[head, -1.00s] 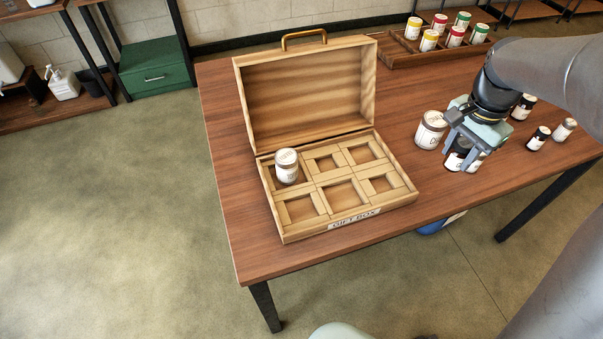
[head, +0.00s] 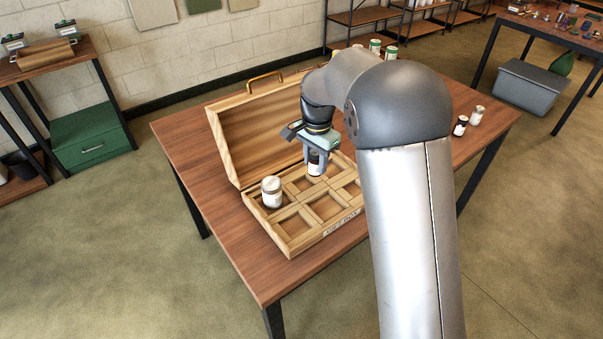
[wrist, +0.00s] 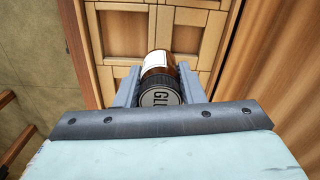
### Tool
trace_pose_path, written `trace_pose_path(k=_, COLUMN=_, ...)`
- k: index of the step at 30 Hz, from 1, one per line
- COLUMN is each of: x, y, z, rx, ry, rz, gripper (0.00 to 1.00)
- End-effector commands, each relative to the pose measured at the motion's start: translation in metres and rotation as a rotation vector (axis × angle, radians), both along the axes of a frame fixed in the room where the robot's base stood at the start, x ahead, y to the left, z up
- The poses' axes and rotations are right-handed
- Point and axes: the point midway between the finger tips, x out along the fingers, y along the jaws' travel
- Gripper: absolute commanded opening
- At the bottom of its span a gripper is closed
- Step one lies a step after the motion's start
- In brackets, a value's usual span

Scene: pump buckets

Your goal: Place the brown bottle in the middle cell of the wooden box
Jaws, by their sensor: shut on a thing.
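The wooden box (head: 286,242) stands on the table with its lid (head: 265,130) open. It has several framed square cells in two rows; a white-labelled jar with a pale lid (head: 271,192) sits in the back left cell. My gripper (head: 316,158) is shut on the brown bottle (head: 315,167) above the back row of the box, near its middle. In the wrist view, the brown bottle (wrist: 158,65), with a white label and lettered dark lid, is between both fingers of my gripper (wrist: 160,88). Cells show beneath; the gap between bottle and box is unclear.
Green-lidded cans (head: 383,48) stand at the back. My arm hides much of the table's right side. The raised lid borders the box's back edge.

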Motion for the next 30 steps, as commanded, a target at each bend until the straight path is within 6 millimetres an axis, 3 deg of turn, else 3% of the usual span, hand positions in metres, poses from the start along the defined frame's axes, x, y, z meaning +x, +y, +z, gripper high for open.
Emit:
trace_pose_path(k=6, x=0.022, y=0.021, z=-0.039, rx=-0.002, ry=0.003, rz=0.000, gripper=0.11)
trace_pose_path(k=14, x=0.031, y=0.030, z=-0.055, rx=-0.001, ry=0.001, rz=0.000, gripper=0.11)
trace_pose_path(k=21, x=0.032, y=0.031, z=-0.086, rx=-0.002, ry=0.003, rz=-0.001, gripper=0.11)
trace_pose_path(k=30, x=0.032, y=0.031, z=-0.089, rx=-0.001, ry=0.001, rz=0.000, gripper=0.11)
